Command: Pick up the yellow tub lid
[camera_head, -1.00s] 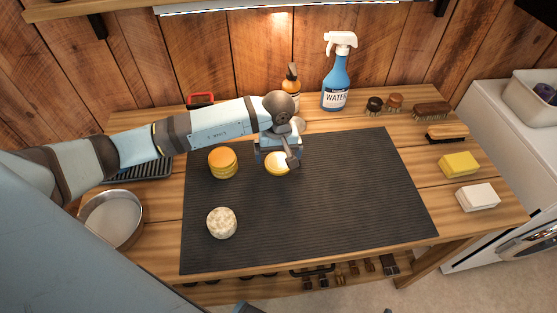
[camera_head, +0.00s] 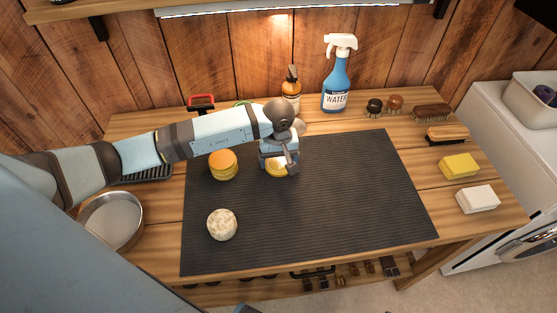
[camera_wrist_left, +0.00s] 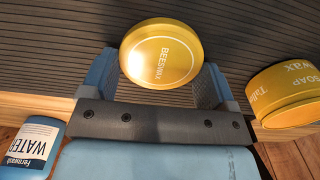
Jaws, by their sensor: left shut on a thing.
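The yellow lid with "BEESWAX" on its top shows in the left wrist view (camera_wrist_left: 160,54), between the two blue fingers. In the head view it shows as a small yellow patch (camera_head: 275,171) over the dark ribbed mat (camera_head: 320,215), mostly covered by my left gripper (camera_head: 279,163). My left gripper is shut on the lid, with a finger on either side of its rim. What lies beneath the lid is hidden, and I cannot tell whether it is raised. My right gripper is not in view.
A yellow-orange soap wax tub (camera_head: 223,166) stands just left of my gripper. A round speckled whitish item (camera_head: 221,224) sits at the mat's front left. Behind are an amber bottle (camera_head: 291,88) and a blue water sprayer (camera_head: 337,85). The mat's right side is clear.

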